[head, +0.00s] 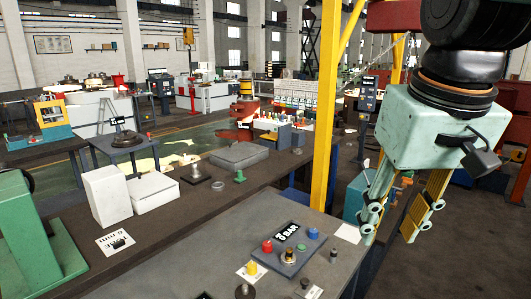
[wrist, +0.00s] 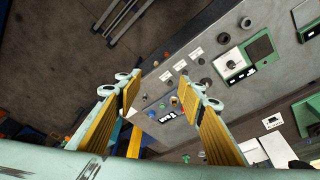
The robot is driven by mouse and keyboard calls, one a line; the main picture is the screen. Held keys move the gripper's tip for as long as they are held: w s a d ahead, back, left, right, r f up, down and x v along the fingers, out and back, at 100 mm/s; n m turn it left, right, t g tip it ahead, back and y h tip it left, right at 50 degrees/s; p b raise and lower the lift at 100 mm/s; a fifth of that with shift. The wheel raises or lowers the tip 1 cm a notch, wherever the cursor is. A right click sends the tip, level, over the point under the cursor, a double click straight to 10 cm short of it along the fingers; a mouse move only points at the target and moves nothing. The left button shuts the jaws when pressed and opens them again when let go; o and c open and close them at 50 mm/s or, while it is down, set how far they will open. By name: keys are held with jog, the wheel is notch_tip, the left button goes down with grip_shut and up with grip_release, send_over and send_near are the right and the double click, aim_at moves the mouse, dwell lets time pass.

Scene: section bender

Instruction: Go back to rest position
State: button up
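My gripper (head: 391,228) hangs at the right in the head view, pointing down, with its two yellow-padded fingers spread apart. It is open, and nothing shows between the fingers. In the wrist view my gripper (wrist: 158,98) also shows its fingers wide apart, with the grey control top seen below and beyond them. In the head view the gripper is above and to the right of the control panel (head: 287,262), apart from it.
A yellow post (head: 325,120) stands just left of my gripper. The dark bench (head: 190,215) holds white boxes (head: 108,195) and a green machine part (head: 40,240) at the left. The grey top (wrist: 205,40) holds knobs and a green-framed panel (wrist: 258,48). Open floor (wrist: 60,50) lies beyond it.

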jog(key=s+f, duration=0.2)
jog(key=s, duration=0.5)
jog(key=s+f, duration=0.3)
jog(key=s, duration=0.4)
jog(key=shift+s+t+b, duration=0.15)
jog(key=shift+t+b, duration=0.15)
jog(key=shift+t, duration=0.1)
jog(key=shift+a+r, duration=0.1)
jog(key=shift+r, duration=0.05)
dwell(2.1)
